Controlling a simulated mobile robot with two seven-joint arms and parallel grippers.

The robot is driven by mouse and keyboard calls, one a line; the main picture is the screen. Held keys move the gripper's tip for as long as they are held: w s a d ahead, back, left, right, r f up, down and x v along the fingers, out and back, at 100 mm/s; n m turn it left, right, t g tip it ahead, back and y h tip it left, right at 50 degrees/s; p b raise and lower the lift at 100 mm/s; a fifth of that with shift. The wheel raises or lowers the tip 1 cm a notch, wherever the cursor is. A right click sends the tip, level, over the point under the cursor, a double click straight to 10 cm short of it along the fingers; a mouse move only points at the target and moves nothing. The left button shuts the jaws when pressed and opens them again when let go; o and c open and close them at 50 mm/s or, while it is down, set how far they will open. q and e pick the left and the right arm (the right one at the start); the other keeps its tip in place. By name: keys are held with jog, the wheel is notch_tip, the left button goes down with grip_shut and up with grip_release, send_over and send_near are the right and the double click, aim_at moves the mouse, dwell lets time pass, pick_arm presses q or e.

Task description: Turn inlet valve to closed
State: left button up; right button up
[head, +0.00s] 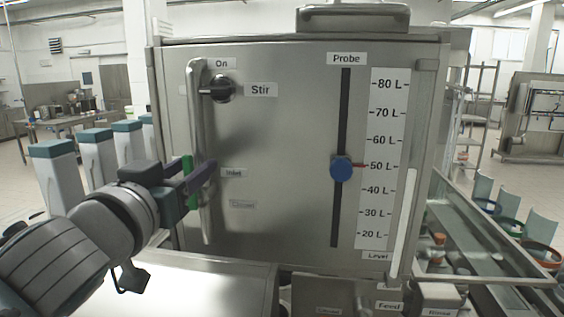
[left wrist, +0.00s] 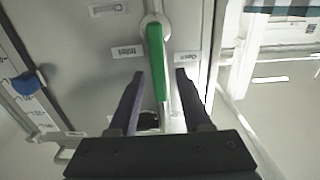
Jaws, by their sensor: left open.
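The inlet valve's green handle (left wrist: 155,62) shows in the left wrist view, running from its round pivot at the top down between my fingers. In the head view part of the green handle (head: 188,168) shows beside my left gripper (head: 200,166). The gripper is open, with one dark purple finger on each side of the handle; gaps show on both sides in the left wrist view. The Inlet label (head: 232,172) and the Closed label (head: 243,204) are right of the gripper in the head view. The valve's pivot is hidden there. My right gripper is out of view.
The black Stir knob (head: 222,89) is above. A blue probe slider (head: 341,168) sits near 50 L at the right. The panel's middle is clear.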

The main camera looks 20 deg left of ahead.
pick_arm(q)
grip_shut()
dwell(1.4)
